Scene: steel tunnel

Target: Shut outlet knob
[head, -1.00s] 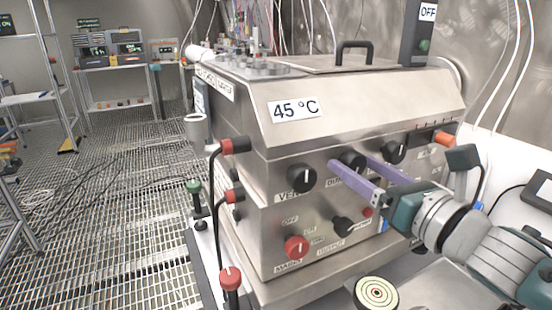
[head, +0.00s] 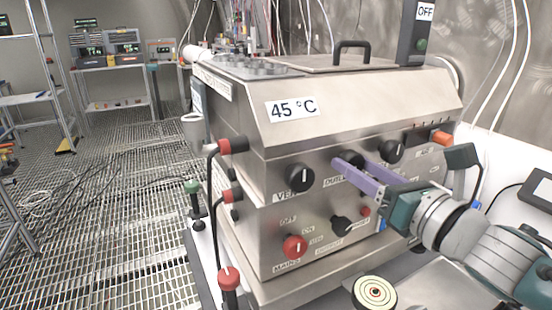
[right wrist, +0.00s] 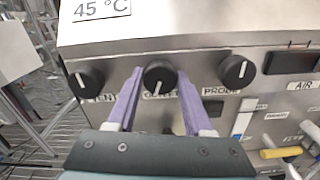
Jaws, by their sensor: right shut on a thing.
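The outlet knob (head: 350,160) is a round black knob on the front of the steel box (head: 390,100), in the middle of the upper row. In the right wrist view the outlet knob (right wrist: 160,74) shows a short white mark in its lower half, slightly tilted. The label below it is partly hidden by my fingers. My right gripper (head: 356,163) has two purple fingers, one on each side of the knob, shut on it. It also shows in the right wrist view (right wrist: 160,80). My left gripper is not in view.
The vent knob (right wrist: 86,77) is left of the outlet knob and another black knob (right wrist: 238,71) is right, both close to my fingers. Below are a red knob (head: 295,246) and a black knob (head: 341,225). A round target disc (head: 375,292) is in front of the box.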

